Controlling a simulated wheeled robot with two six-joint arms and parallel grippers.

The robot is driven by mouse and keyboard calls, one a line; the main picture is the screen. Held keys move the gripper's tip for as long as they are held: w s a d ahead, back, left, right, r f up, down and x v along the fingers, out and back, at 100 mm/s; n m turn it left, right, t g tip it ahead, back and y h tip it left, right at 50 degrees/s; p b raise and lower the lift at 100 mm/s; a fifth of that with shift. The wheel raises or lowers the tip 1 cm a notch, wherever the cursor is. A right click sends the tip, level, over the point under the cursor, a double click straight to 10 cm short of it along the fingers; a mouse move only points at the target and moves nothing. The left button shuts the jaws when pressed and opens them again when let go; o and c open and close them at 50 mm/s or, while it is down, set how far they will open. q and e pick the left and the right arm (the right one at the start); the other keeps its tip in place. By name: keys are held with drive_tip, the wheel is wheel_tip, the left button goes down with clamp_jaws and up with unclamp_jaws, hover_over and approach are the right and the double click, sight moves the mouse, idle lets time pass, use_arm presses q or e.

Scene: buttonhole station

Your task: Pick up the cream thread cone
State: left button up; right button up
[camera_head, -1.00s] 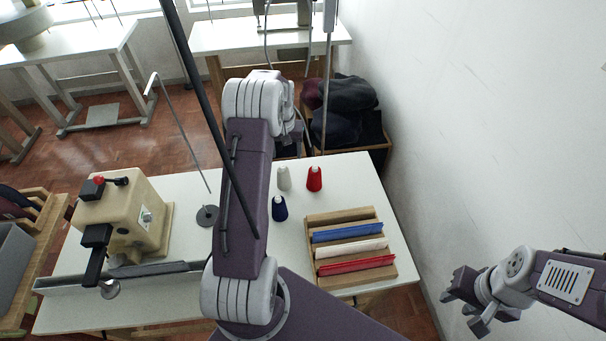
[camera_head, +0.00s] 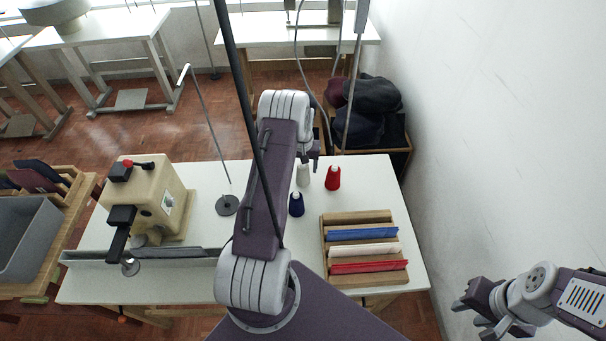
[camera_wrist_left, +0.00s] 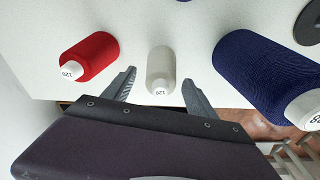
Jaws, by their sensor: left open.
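The cream thread cone (camera_head: 303,175) stands upright near the far edge of the white table, partly hidden by my left arm in the head view. In the left wrist view the cream cone (camera_wrist_left: 161,70) lies between the two open fingers of my left gripper (camera_wrist_left: 158,90), with a gap on each side. In the head view my left gripper (camera_head: 313,156) is mostly hidden behind my own arm at the table's far edge. My right gripper (camera_head: 480,308) is off the table at the lower right; its fingers look spread, with nothing between them.
A red cone (camera_head: 333,178) stands right of the cream one and a navy cone (camera_head: 296,204) stands nearer. A wooden rack (camera_head: 341,217) with coloured strips is at the right. A beige machine (camera_head: 150,200) and a thread stand (camera_head: 227,205) are at the left.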

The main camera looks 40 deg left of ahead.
use_arm(q)
clamp_jaws()
drive_tip(key=shift+r, duration=0.15)
